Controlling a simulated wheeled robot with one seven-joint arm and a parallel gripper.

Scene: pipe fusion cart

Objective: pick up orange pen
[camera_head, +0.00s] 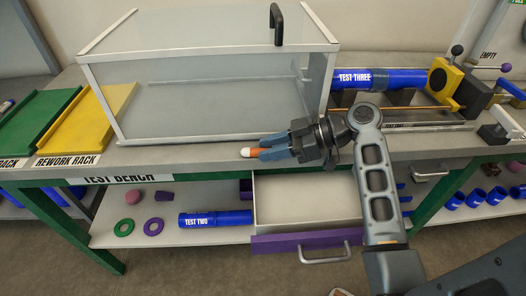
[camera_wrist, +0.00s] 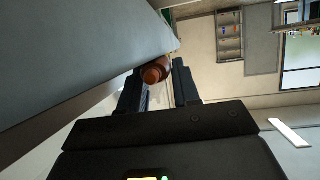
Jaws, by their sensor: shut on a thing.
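The orange pen (camera_head: 259,152) shows in the head view as a short orange piece with a pale tip, at the front edge of the test bench (camera_head: 190,153). My gripper (camera_head: 268,148) is shut on it, with its blue fingers pointing left. In the wrist view the pen's orange-brown round end (camera_wrist: 154,73) sits between my dark fingers (camera_wrist: 156,90). The rest of the pen is mostly hidden by the fingers. I cannot tell whether the pen touches the bench.
A clear case (camera_head: 215,99) stands just behind my gripper. An open drawer (camera_head: 305,205) with a purple front lies below it. A yellow rack (camera_head: 90,122) and a green rack (camera_head: 38,122) are at left. A blue tube marked TEST THREE (camera_head: 400,79) lies at right.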

